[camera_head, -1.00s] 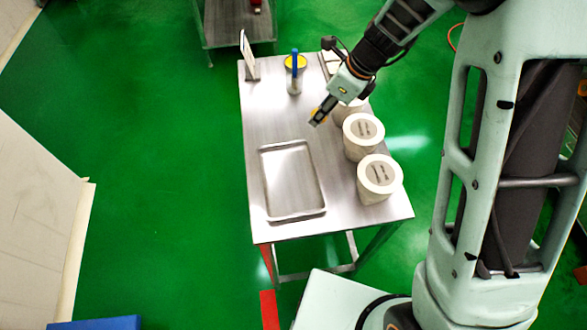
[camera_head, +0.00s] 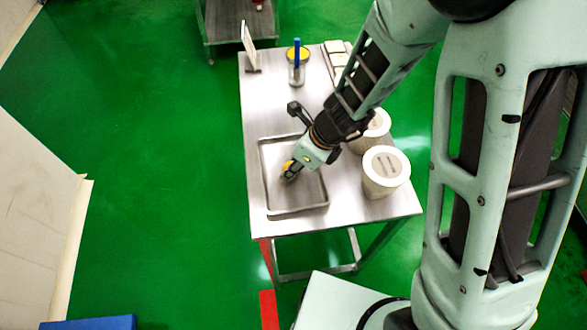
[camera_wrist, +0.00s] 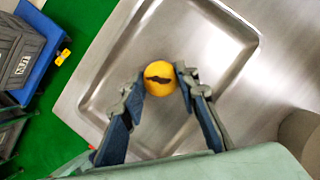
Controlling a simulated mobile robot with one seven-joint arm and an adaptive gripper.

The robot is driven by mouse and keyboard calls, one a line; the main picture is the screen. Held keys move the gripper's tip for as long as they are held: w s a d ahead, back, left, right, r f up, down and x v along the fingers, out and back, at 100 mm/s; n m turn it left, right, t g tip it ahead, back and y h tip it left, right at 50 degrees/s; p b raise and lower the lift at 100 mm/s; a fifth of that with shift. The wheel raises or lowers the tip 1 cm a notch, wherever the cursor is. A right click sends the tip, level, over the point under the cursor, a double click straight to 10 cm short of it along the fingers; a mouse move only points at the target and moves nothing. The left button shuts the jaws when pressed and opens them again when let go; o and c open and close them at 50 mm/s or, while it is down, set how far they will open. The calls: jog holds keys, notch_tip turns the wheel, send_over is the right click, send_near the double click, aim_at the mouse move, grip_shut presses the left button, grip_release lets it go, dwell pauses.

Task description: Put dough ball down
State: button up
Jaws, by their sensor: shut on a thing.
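My gripper (camera_head: 287,174) is over the metal tray (camera_head: 294,211) in the head view. It is shut on a small yellow dough ball (camera_wrist: 160,78) with a dark brown mark on top. In the wrist view the ball sits between the two fingertips, with the tray (camera_wrist: 215,140) below and around it. In the head view the ball (camera_head: 289,165) is mostly hidden by the gripper. I cannot tell whether the ball touches the tray floor. Apart from the ball, the visible part of the tray is bare.
The tray lies on a steel table (camera_head: 262,110). White lidded tubs (camera_head: 383,187) stand along its right side, close to my arm. A jar with a blue handle (camera_head: 297,75) and an upright sign (camera_head: 248,45) stand at the far end. The table's left edge is clear.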

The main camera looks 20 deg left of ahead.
jog(key=shift+f, duration=0.25)
jog(key=shift+f, duration=0.15)
jog(key=o, duration=0.8)
jog(key=shift+o, duration=0.2)
jog(key=shift+r, duration=0.55)
jog(key=p+v, duration=0.5)
jog(key=v, duration=0.6)
jog(key=shift+d+r, duration=0.15)
jog(key=shift+d, duration=0.1)
